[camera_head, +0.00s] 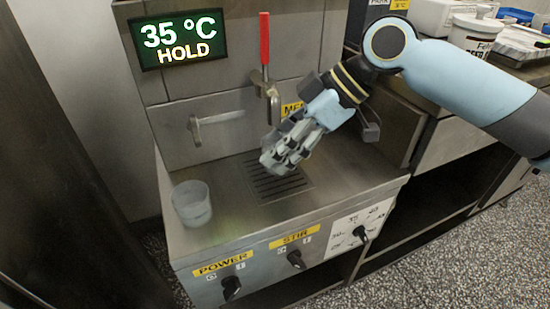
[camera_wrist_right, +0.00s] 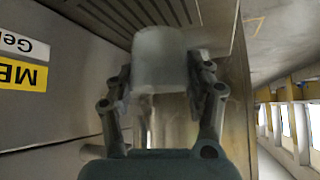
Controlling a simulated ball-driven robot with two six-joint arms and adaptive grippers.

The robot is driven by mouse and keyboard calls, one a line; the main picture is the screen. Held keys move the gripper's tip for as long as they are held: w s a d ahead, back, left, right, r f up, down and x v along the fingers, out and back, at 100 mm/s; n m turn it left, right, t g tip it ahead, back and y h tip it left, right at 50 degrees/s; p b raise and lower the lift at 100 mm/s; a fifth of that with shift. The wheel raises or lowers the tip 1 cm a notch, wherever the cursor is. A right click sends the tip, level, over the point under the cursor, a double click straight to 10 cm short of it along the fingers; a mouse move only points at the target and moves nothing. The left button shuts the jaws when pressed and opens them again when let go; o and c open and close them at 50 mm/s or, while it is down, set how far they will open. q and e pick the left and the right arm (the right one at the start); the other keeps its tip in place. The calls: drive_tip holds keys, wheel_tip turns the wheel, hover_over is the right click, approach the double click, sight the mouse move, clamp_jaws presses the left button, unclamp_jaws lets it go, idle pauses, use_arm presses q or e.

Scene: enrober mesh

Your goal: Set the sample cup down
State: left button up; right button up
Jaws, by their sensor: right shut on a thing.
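My right gripper (camera_head: 284,152) comes in from the right, low over the drain grate (camera_head: 262,186) of the steel machine. In the right wrist view its two fingers are shut on a pale translucent cup (camera_wrist_right: 160,62). The grate's slots show just past this cup. I cannot tell whether the cup touches the grate or hangs above it. In the head view the fingers mostly hide it. A second pale translucent cup (camera_head: 192,204) stands upright on the deck at the left front, apart from the gripper. My left gripper is not in view.
A tap with a red lever (camera_head: 264,45) hangs just behind the gripper. A steel outlet arm (camera_head: 214,118) juts out to its left. A display (camera_head: 180,39) reads 35 °C HOLD. Knobs (camera_head: 296,260) line the front panel. Bare deck (camera_head: 225,222) lies between cup and grate.

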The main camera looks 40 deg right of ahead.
drive_tip(key=shift+w+d, duration=0.2)
drive_tip(key=shift+w, duration=0.75)
wheel_tip(320, 180, down, 4)
drive_tip(key=shift+r+b, duration=0.2)
drive_tip(key=shift+b, duration=0.4)
drive_tip(key=o, duration=1.1)
